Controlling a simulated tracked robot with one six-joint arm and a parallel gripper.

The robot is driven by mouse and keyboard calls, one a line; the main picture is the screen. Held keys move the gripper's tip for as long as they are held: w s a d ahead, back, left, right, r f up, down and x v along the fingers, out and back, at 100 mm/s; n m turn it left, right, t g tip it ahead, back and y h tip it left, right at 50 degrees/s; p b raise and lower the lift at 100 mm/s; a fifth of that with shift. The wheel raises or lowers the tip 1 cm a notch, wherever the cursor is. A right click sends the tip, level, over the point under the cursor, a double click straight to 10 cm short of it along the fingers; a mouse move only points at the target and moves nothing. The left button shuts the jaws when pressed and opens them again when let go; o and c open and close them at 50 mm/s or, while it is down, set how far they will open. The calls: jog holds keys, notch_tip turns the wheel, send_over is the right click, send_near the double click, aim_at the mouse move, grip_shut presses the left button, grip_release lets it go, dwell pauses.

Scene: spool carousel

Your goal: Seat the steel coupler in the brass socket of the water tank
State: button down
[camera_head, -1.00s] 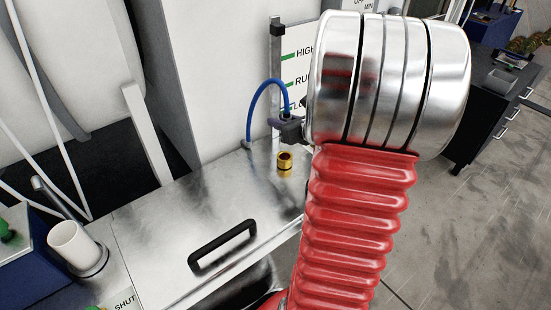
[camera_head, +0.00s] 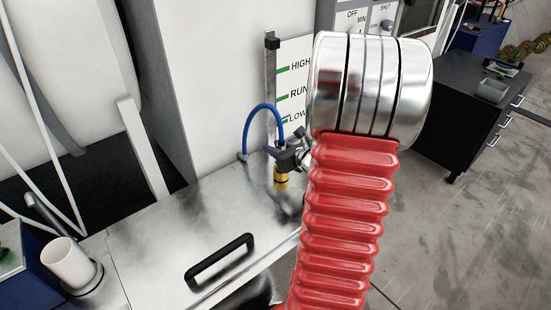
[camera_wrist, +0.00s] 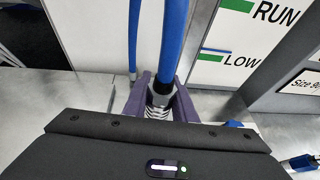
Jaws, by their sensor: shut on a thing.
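The steel coupler (camera_wrist: 158,101) is on the end of a blue hose (camera_wrist: 173,45), between my gripper's purple fingers in the wrist view. My gripper (camera_wrist: 157,104) is shut on it. In the head view my gripper (camera_head: 287,157) is directly above the brass socket (camera_head: 281,179), a short gold cylinder on the metal top of the tank (camera_head: 160,235). The fingers hide the coupler there and overlap the socket's upper edge. I cannot tell whether the coupler touches the socket or has entered it. The socket is hidden in the wrist view.
The level board (camera_head: 297,85) marked HIGH, RUN and LOW stands close behind the socket. A black handle (camera_head: 220,259) rises from the tank top. A white cup (camera_head: 68,264) stands at lower left. A dark cabinet (camera_head: 455,115) stands at right, across open floor.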

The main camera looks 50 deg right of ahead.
dwell(0.3)
jog(key=shift+f, duration=2.1)
jog(key=shift+f, duration=0.25)
jog(key=c, duration=1.5)
grip_release()
jog(key=shift+o, duration=0.2)
jog(key=shift+r, duration=0.1)
jog(key=shift+r, duration=0.2)
jog(key=v, duration=1.2)
